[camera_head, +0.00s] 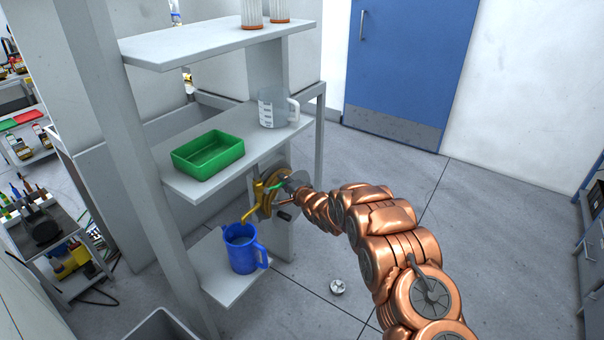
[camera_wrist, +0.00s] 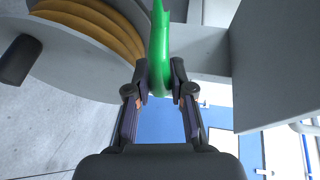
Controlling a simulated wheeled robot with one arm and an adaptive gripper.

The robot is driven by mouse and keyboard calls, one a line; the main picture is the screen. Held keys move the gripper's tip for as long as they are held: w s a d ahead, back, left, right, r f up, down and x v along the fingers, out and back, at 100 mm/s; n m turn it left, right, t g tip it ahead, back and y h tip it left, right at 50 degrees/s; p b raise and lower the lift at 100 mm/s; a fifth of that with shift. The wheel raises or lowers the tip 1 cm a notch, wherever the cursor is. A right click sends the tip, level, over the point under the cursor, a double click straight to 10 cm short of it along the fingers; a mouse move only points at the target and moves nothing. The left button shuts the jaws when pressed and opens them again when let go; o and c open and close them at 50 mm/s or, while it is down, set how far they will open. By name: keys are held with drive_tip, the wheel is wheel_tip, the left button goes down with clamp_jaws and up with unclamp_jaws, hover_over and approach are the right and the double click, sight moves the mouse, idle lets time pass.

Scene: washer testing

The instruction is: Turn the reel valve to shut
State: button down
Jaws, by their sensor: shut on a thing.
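The reel (camera_head: 263,198) with its yellow hose is mounted on the shelf post, under the middle shelf. In the wrist view the reel (camera_wrist: 105,22) fills the upper left, with a dark knob at its left. The green valve handle (camera_wrist: 159,40) runs down from the top centre between my fingers. Only a little of the green handle (camera_head: 279,187) shows in the head view. My gripper (camera_wrist: 160,88) is shut on the handle's lower end. In the head view my gripper (camera_head: 291,187) is small and partly hidden by the arm.
A blue jug (camera_head: 240,252) stands on the lower shelf under the yellow spout. A green tray (camera_head: 208,155) and a clear measuring jug (camera_head: 272,108) stand on the middle shelf. A small round object (camera_head: 338,287) lies on the floor. The floor at right is mostly clear.

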drive_tip(key=shift+s+f, duration=0.1)
drive_tip(key=shift+f, duration=0.15)
drive_tip(key=c, duration=1)
unclamp_jaws()
drive_tip(key=shift+r, duration=0.1)
drive_tip(key=shift+r+v, duration=0.2)
drive_tip(key=shift+v, duration=5.75)
drive_tip(key=shift+d, duration=0.15)
